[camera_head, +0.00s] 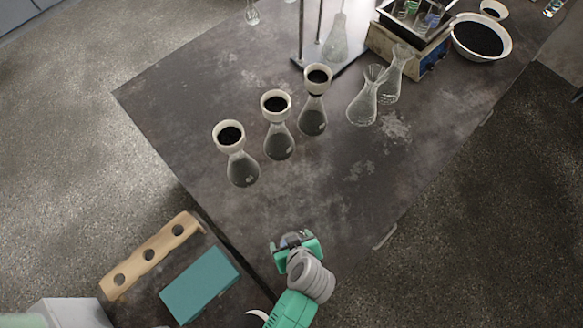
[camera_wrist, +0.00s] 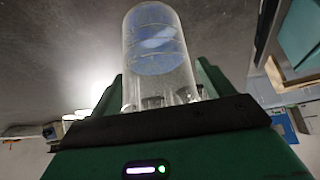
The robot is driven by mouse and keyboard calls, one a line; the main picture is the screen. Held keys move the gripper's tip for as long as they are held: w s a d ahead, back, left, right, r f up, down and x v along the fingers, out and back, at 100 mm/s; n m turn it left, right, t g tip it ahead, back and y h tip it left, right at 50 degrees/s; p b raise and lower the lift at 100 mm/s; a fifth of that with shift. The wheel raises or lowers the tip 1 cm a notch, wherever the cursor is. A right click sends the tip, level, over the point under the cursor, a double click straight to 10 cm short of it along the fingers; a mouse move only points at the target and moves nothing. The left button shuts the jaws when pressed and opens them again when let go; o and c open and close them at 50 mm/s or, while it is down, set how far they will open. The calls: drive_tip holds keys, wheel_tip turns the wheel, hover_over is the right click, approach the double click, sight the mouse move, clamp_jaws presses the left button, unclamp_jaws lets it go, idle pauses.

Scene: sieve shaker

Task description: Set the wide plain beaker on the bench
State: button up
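A wide plain beaker of clear glass (camera_wrist: 158,62) fills the middle of the wrist view. The green fingers of my gripper (camera_wrist: 160,92) stand close against both its sides, so the gripper is shut on it. In the head view my gripper (camera_head: 297,246) is over the near end of the dark bench (camera_head: 350,205). Only a little of the beaker (camera_head: 291,238) shows there between the fingers. I cannot tell whether its base touches the bench.
Three flasks with dark-filled white funnels, one of them a flask (camera_head: 279,145), stand mid-bench. Clear flasks (camera_head: 363,105), a sieve shaker (camera_head: 410,45) and a white bowl (camera_head: 481,38) are farther back. A wooden rack (camera_head: 150,254) and teal box (camera_head: 199,285) are lower left. The near bench is clear.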

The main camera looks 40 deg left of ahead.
drive_tip(key=p+v, duration=0.2)
drive_tip(key=v, duration=1)
drive_tip(key=shift+r, duration=0.15)
drive_tip(key=w+d+r+m+t+h, duration=0.15)
drive_tip(key=w+r+t, duration=0.35)
drive_tip(key=r, duration=0.5)
drive_tip(key=w+r+m+t, duration=0.2)
drive_tip(key=w+r, duration=0.6)
drive_tip(key=r, duration=0.3)
drive_tip(key=w+r+m+t+h, duration=0.15)
drive_tip(key=w+r+t, duration=0.35)
drive_tip(key=r, duration=0.5)
drive_tip(key=s+d+r+m+t, duration=0.1)
drive_tip(key=r+m+t, duration=0.1)
drive_tip(key=r, duration=0.8)
drive_tip(key=s+d+r+m+t+h, duration=0.1)
drive_tip(key=r+t, duration=0.3)
drive_tip(key=r, duration=0.7)
drive_tip(key=s+d+r+m+t+h, duration=0.1)
drive_tip(key=s+r+m+t, duration=0.2)
drive_tip(key=r, duration=0.7)
drive_tip(key=shift+d+r, duration=0.3)
drive_tip(key=shift+r, duration=0.05)
drive_tip(key=shift+s, duration=0.1)
